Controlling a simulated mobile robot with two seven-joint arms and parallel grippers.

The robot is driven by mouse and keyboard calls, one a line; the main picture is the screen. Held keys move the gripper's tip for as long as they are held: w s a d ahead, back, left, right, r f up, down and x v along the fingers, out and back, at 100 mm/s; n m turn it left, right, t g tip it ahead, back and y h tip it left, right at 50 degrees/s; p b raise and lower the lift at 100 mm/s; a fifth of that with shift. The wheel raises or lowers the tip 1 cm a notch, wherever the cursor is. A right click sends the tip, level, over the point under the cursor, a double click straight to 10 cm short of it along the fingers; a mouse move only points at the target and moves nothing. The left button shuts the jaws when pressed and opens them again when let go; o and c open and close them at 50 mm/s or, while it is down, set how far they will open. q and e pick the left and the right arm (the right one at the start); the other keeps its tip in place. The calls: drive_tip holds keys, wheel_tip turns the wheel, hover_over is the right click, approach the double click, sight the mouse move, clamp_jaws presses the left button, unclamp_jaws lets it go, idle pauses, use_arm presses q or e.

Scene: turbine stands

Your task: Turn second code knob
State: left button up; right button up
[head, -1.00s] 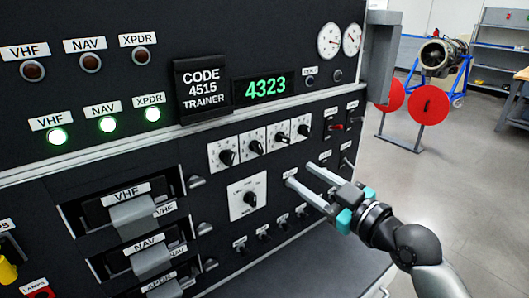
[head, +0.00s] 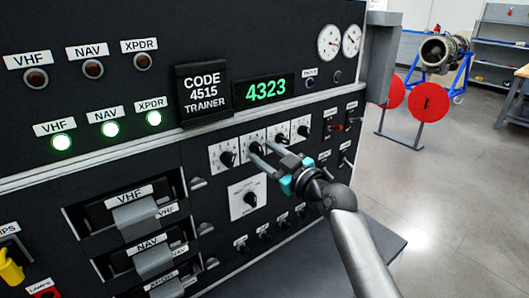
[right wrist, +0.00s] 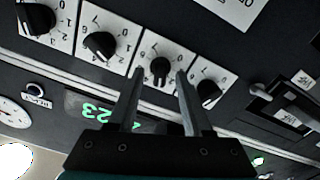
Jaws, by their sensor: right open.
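A row of code knobs sits on white plates on the black panel. The second code knob (head: 256,147) is black and round; in the right wrist view (right wrist: 160,67) it shows between my fingertips. My right gripper (head: 262,151) is open, its fingers reaching toward the panel on both sides of this knob. It also shows in the right wrist view (right wrist: 160,74). I cannot tell whether the fingers touch the knob. The green display (head: 265,89) reads 4323. The placard (head: 202,91) beside it says CODE 4515 TRAINER. My left gripper is not in view.
The first knob (head: 227,158) and third knob (head: 281,140) stand close on either side. A larger single knob (head: 249,198) is below. Drawer-like units with handles (head: 137,216) project at lower left. Open floor lies to the right, with red discs (head: 429,103) on a stand.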

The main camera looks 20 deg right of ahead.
drive_tip(key=shift+w+a, duration=0.1)
drive_tip(key=shift+w, duration=0.1)
drive_tip(key=shift+c, duration=0.3)
clamp_jaws()
